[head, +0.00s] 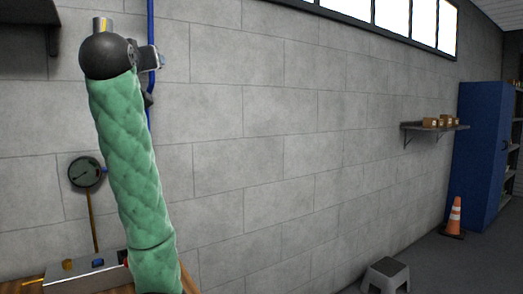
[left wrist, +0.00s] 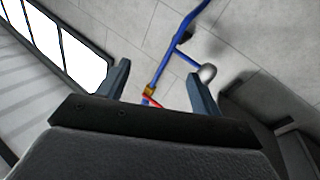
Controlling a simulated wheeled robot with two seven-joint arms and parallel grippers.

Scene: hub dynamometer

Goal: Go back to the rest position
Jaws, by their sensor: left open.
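My left arm, in a green quilted sleeve, rises on the left of the head view. My left gripper (head: 152,58) is at its top, beside the dark ball-shaped joint and in front of the wall. In the left wrist view the two fingers of my left gripper (left wrist: 158,72) stand wide apart with nothing held between them. A blue pipe (left wrist: 182,32) with a brass fitting and a red handle shows behind the fingers; I cannot tell how far off it is. My right gripper is not in view.
A round gauge (head: 86,172) on a stem stands above a bench-top box (head: 85,276) at lower left. A dark shelf (head: 30,14) is at upper left. A grey stool (head: 386,275), an orange cone (head: 454,216) and a blue cabinet (head: 482,150) stand right. The middle wall is bare.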

